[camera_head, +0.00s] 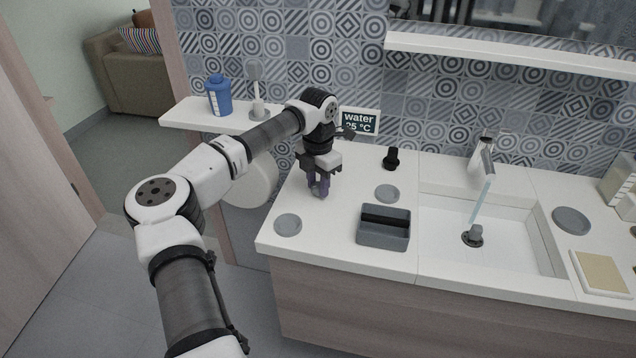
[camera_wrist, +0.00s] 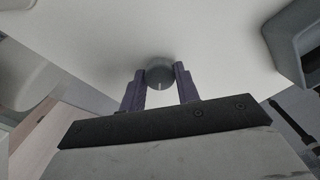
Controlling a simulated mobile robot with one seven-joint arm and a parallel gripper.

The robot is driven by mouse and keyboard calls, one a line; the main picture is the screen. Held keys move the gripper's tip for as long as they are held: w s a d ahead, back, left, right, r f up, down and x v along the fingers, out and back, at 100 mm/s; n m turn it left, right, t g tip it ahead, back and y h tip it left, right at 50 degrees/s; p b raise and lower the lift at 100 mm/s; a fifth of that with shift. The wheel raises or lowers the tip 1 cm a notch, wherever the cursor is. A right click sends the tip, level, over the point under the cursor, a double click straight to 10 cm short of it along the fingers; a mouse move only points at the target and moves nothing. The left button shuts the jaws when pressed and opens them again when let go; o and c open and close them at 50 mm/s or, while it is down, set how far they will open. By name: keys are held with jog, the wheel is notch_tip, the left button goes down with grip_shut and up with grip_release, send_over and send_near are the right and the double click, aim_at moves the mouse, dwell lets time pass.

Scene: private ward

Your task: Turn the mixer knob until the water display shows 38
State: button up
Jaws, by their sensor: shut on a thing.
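The mixer knob (camera_wrist: 159,74) is a round grey cap on the white countertop, with a pale line mark on its near side. My gripper (camera_wrist: 160,88) is shut on it, one purple finger on each side. In the head view my gripper (camera_head: 319,190) points down at the left part of the counter and hides the knob. The water display (camera_head: 360,122) stands behind, against the tiles. It reads "water" and a number ending in 5 °C; my arm partly covers the first digit, which looks like a 2. Water runs from the tap (camera_head: 486,158) into the basin (camera_head: 515,245).
A dark grey open box (camera_head: 384,240) stands right of my gripper. Flat grey discs lie at the front left (camera_head: 288,224) and near the box (camera_head: 387,193). A black upright object (camera_head: 391,158) stands behind. A blue jug (camera_head: 219,95) stands on the left shelf (camera_head: 190,113).

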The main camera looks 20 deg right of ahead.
jog(key=m, duration=0.6)
jog(key=shift+b, duration=0.4)
jog(key=m, duration=0.6)
jog(key=shift+m, duration=0.3)
jog(key=o, duration=1)
jog(key=shift+c, duration=0.2)
jog(key=shift+r, duration=0.1)
notch_tip(320, 180, up, 14)
jog(key=b, duration=0.2)
jog(key=shift+d+f, duration=0.1)
jog(key=shift+f, duration=0.1)
